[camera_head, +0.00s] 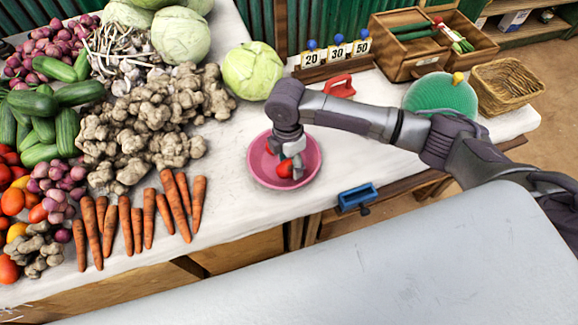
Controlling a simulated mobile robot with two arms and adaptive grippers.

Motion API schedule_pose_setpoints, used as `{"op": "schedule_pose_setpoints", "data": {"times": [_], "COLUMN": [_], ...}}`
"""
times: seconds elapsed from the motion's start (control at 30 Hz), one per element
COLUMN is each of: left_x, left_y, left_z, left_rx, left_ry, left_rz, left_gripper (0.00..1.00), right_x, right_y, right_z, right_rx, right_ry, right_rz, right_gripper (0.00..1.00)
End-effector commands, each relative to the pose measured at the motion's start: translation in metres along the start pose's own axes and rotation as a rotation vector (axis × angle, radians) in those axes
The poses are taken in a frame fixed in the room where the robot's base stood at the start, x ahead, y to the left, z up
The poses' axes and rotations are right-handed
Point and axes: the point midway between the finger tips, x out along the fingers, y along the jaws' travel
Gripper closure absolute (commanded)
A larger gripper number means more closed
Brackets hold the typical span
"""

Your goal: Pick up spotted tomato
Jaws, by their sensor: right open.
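A pink bowl (253,172) stands on the white table and holds red tomatoes. One tomato (285,169) shows just below and beside my right gripper's fingers, and a bit of red also shows at the bowl's left side. I cannot make out spots on either, so I cannot tell which is the spotted tomato. My right gripper (291,160) points down into the bowl, open, with its fingertips close to the tomato. It hides part of the bowl's contents, and I cannot tell whether it touches the tomato. My left gripper is not in view.
Carrots (140,222), ginger (150,120), cucumbers and more tomatoes (12,202) fill the left. A cabbage (252,70) and price signs (337,53) stand behind the bowl. A green round thing (440,96) and a wicker basket (508,86) are at right.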

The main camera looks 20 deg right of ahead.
Motion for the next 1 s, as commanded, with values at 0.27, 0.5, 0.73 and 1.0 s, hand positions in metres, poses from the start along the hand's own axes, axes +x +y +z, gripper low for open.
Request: {"op": "schedule_pose_setpoints", "data": {"times": [0.27,0.5,0.73,1.0], "left_x": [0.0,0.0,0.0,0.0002], "left_y": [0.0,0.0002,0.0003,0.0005], "left_z": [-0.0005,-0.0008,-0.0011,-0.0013], "left_rx": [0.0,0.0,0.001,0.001], "left_ry": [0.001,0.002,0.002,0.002], "left_rz": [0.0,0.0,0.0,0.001], "left_gripper": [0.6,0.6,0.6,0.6], "right_x": [0.0118,0.0115,0.0111,0.0051], "right_y": [0.0001,0.0001,0.0003,0.0004], "right_z": [-0.0003,-0.0002,-0.0001,0.0001], "right_rx": [-0.002,-0.001,-0.001,0.0], "right_ry": [0.0,0.0,0.0,0.0], "right_rz": [0.001,0.001,0.002,0.003], "right_gripper": [0.39,0.65,0.88,0.88]}}
